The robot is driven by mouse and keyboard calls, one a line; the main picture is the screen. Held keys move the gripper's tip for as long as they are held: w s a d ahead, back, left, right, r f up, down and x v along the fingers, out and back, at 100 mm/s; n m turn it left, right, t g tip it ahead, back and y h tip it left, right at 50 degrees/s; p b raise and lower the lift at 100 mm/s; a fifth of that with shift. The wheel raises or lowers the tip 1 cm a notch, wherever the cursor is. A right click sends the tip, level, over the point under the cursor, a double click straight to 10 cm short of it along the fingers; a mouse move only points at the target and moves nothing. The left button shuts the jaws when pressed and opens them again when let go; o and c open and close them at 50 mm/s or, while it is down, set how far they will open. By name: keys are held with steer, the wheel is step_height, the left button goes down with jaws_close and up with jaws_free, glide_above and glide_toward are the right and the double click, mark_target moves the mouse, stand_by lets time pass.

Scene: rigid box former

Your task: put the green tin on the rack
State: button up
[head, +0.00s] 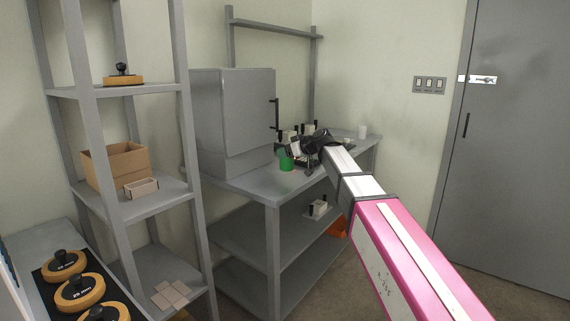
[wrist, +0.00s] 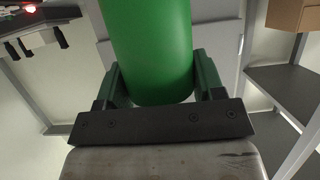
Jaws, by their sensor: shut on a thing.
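The green tin (head: 286,161) is at the end of my arm, over the grey workbench top in the head view. It fills the upper middle of the wrist view (wrist: 150,50). My gripper (wrist: 158,84) is shut on the tin, with one finger on each side of it. In the head view my gripper (head: 295,157) is small and partly hidden by the wrist. I cannot tell whether the tin touches the bench top. A tall grey open rack (head: 85,92) stands at the left, with several shelves.
A grey cabinet (head: 232,120) stands on the workbench (head: 258,184), left of the tin. Small fixtures and a white cup (head: 362,132) are behind my gripper. The rack holds a cardboard box (head: 116,166), a small tray (head: 141,188) and a round orange-brown piece (head: 123,79).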

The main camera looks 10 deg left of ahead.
mark_target(285, 161)
steer(key=shift+w+a+f, duration=0.4)
steer(key=shift+w+a, duration=0.1)
steer(key=shift+w, duration=0.1)
steer(key=shift+f, duration=2.05)
steer(key=o, duration=1.1)
